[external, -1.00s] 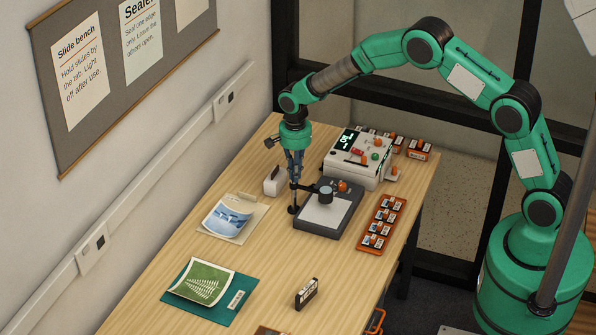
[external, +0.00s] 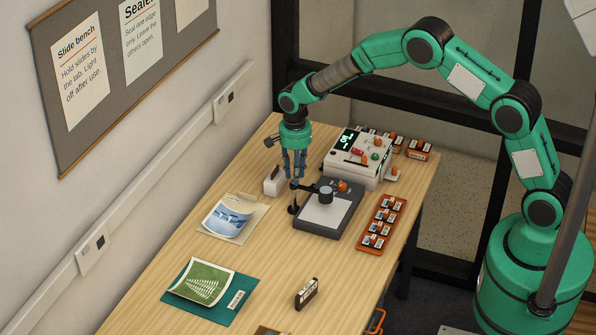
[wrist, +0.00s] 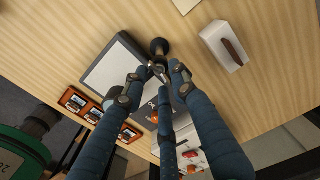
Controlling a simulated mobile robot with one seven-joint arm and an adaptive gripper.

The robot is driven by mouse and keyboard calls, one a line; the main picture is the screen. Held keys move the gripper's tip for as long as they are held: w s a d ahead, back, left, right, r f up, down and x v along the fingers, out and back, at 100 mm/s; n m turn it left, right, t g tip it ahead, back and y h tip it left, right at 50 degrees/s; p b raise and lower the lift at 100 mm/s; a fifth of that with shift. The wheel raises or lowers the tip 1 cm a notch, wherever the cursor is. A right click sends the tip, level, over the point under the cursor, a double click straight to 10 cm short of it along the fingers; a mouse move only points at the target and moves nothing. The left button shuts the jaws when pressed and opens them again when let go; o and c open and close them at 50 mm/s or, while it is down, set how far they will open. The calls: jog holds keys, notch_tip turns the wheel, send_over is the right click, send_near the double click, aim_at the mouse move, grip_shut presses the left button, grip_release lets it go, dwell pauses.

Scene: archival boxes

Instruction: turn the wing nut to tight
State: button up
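The wing nut (wrist: 158,72) is a small metallic piece, partly hidden between my fingertips in the wrist view. It sits at the top of a dark post (external: 293,208) beside the grey light pad (external: 300,224). A dark arm runs from the post to a round head (external: 325,193) over the pad. My gripper (external: 294,182) points straight down over the post. In the wrist view my gripper (wrist: 156,82) has its blue fingers spread around the nut, with gaps visible between the fingertips. Whether any finger touches the nut is unclear.
A white device (external: 357,176) with a green display stands behind the pad. An orange slide rack (external: 367,247) lies to its right. A small white box (external: 273,187) stands just left of my gripper.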

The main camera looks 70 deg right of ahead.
notch_tip(320, 180, up, 12)
dwell(0.6)
dwell(0.5)
jog(key=s+a+r+n+t+b, duration=0.1)
jog(key=s+a+r+n, duration=0.3)
jog(key=s+r, duration=0.65)
jog(key=s+a+r+n+t+b, duration=0.2)
jog(key=s+a+r+n, duration=0.25)
jog(key=s+r, duration=0.65)
jog(key=s+a+n+t, duration=0.1)
jog(key=s+a+n, duration=0.1)
jog(key=s, duration=0.7)
jog(key=s+a+r+n+b, duration=0.1)
jog(key=s+n, duration=0.3)
jog(key=s, duration=0.6)
jog(key=s+a+n+t+b, duration=0.1)
jog(key=s+a+n, duration=0.1)
jog(key=s, duration=0.8)
jog(key=shift+a+r+n+t, duration=0.2)
jog(key=shift+a+n+t, duration=0.15)
jog(key=shift+n, duration=0.4)
